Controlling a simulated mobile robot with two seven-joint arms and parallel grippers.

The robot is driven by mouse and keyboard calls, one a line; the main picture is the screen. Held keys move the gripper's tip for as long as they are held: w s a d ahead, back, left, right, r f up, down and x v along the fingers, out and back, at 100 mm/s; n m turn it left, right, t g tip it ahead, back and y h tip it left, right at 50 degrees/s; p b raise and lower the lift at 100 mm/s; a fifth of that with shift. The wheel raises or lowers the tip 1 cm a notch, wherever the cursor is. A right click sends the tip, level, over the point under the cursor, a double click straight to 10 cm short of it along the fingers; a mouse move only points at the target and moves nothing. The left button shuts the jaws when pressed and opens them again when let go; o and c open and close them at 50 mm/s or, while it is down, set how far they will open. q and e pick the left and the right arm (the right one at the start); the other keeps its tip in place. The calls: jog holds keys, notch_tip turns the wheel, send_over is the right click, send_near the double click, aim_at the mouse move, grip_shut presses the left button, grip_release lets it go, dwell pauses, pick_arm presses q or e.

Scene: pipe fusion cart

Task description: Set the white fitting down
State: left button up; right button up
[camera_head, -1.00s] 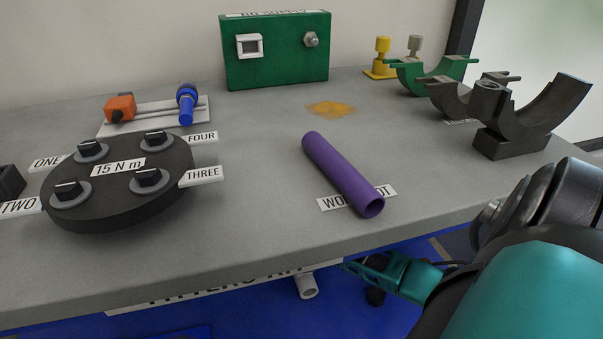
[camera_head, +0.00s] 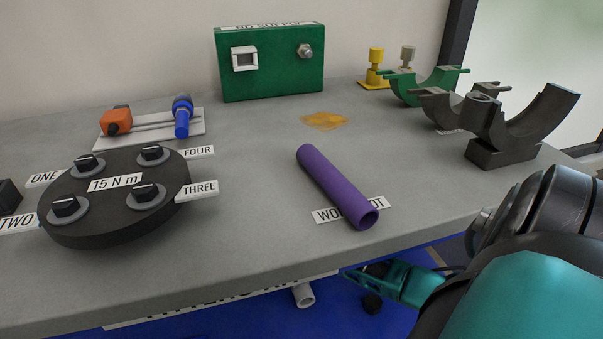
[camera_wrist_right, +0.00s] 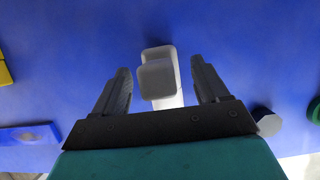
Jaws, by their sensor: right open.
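The white fitting (camera_head: 303,295) shows below the table's front edge as a short pale tube, over the blue floor. In the right wrist view a white block-like piece (camera_wrist_right: 158,78) with a paler stem lies between my right fingers, with a gap on each side; it seems to be the same fitting. My right gripper (camera_wrist_right: 160,64) is open. In the head view my right gripper (camera_head: 347,273) is low, beside the table's front edge and right of the fitting. Whether the fitting rests on something cannot be told. My left gripper is not in view.
A purple tube (camera_head: 335,185) lies across a label near the table's front edge. A black round plate with knobs (camera_head: 112,217) is at left, a green box (camera_head: 270,65) at the back, dark cradles (camera_head: 505,150) at right.

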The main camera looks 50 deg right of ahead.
aim_at(303, 289)
jog(key=p+v, duration=0.4)
jog(key=v, duration=0.6)
jog(key=a+r+t+y, duration=0.35)
jog(key=a+y, duration=0.65)
jog(key=a, duration=0.9)
notch_tip(303, 289, up, 10)
jog(key=a+m+t+h, duration=0.1)
jog(key=a+m+t, duration=0.1)
jog(key=m+t, duration=1.05)
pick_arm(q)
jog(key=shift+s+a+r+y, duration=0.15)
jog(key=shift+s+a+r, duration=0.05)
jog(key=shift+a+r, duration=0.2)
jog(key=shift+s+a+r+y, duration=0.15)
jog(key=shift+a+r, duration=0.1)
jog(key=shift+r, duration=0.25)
pick_arm(e)
jog(key=s+a+f+m+g+h, duration=0.1)
jog(key=s+f+m+g+h, duration=0.2)
jog(key=m, duration=1.2)
notch_tip(303, 289, down, 7)
jog(key=s+g, duration=0.3)
jog(key=g, duration=0.3)
jog(key=shift+a+h, duration=0.2)
jog(key=shift+h, duration=0.2)
